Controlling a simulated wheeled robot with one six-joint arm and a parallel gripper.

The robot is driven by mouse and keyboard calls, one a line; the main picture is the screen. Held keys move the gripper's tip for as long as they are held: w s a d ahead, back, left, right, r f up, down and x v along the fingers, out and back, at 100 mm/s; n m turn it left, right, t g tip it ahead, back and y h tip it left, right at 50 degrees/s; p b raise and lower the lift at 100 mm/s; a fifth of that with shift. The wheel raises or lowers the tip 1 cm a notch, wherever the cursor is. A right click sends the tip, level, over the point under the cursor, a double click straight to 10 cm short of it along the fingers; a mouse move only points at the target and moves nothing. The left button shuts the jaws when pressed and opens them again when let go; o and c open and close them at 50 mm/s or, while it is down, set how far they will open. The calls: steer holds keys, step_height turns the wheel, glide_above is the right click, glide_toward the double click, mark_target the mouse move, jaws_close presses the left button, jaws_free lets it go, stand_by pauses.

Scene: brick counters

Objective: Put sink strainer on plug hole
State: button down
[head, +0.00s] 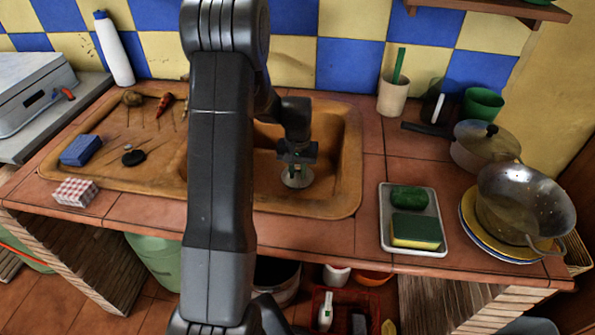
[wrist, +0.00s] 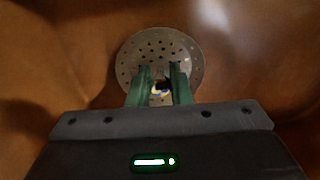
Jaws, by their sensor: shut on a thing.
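The sink strainer (head: 297,180) is a round grey metal disc with small holes, over the basin of the orange-brown sink (head: 343,195). My gripper (head: 297,168) is above the strainer, inside the basin area, pointing down. In the wrist view the strainer (wrist: 160,52) lies just beyond the two green fingertips (wrist: 160,85), which are shut on a small knob at its middle. The plug hole is not seen; the strainer, my gripper and my arm may hide it. I cannot tell whether the strainer touches the basin floor.
A blue sponge (head: 81,150) and a dark plug (head: 133,158) lie on the drainboard at left. A white tray (head: 441,245) with a sponge stands right of the sink. A colander (head: 525,200) and pot (head: 480,148) stand farther right. Basin walls surround my gripper.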

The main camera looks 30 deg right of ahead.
mark_target(298, 169)
steer(key=shift+f, duration=0.2)
steer(key=c, duration=1.3)
jaws_free()
steer(key=shift+r, duration=0.1)
step_height(298, 169, up, 12)
steer(key=shift+r+p, duration=0.1)
steer(key=shift+p, duration=0.45)
